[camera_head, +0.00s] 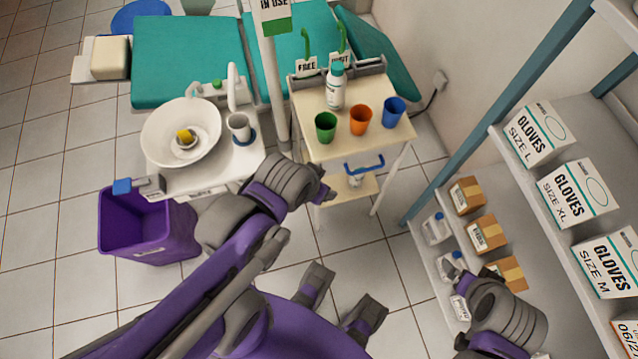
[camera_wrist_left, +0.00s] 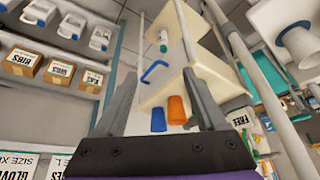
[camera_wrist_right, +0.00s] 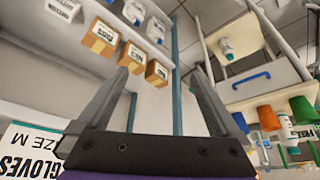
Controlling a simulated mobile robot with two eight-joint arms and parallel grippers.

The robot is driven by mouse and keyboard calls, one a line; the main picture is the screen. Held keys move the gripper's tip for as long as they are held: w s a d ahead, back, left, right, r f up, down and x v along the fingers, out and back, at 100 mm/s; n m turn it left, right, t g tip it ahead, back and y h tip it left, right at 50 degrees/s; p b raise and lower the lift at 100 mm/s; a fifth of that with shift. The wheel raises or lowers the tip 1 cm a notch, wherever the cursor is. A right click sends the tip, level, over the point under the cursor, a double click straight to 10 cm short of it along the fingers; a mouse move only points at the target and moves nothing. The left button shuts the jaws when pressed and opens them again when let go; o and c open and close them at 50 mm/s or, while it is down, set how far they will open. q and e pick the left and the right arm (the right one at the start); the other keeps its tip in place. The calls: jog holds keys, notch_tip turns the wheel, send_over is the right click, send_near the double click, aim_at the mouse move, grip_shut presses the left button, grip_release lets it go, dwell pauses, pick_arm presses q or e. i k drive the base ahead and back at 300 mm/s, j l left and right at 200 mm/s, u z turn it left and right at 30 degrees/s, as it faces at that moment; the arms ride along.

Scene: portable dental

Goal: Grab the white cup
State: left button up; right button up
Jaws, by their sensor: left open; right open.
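The white cup (camera_head: 240,127) stands upright on a blue ring at the right of the white basin (camera_head: 158,133) on the dental unit. My left gripper (camera_head: 326,186) is to the right of the cup and nearer to me, in front of the small cart. In the left wrist view, my left gripper (camera_wrist_left: 162,112) is open and empty, with the cart beyond its fingers. My right gripper (camera_head: 474,283) is far to the right by the shelves. In the right wrist view, my right gripper (camera_wrist_right: 160,95) is open and empty.
The cream cart (camera_head: 318,150) carries green (camera_head: 326,127), orange (camera_head: 361,120) and blue (camera_head: 394,112) cups and a white bottle (camera_head: 335,90). A pole (camera_head: 272,80) stands between cup and cart. A purple bin (camera_head: 140,225) is at left. Shelves (camera_head: 590,125) with glove boxes are at right.

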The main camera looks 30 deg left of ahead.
aim_at(239, 122)
jog(key=u, duration=2)
jog(key=i+l+u, duration=0.2)
jog(key=l+u, duration=0.2)
jog(key=l, duration=0.2)
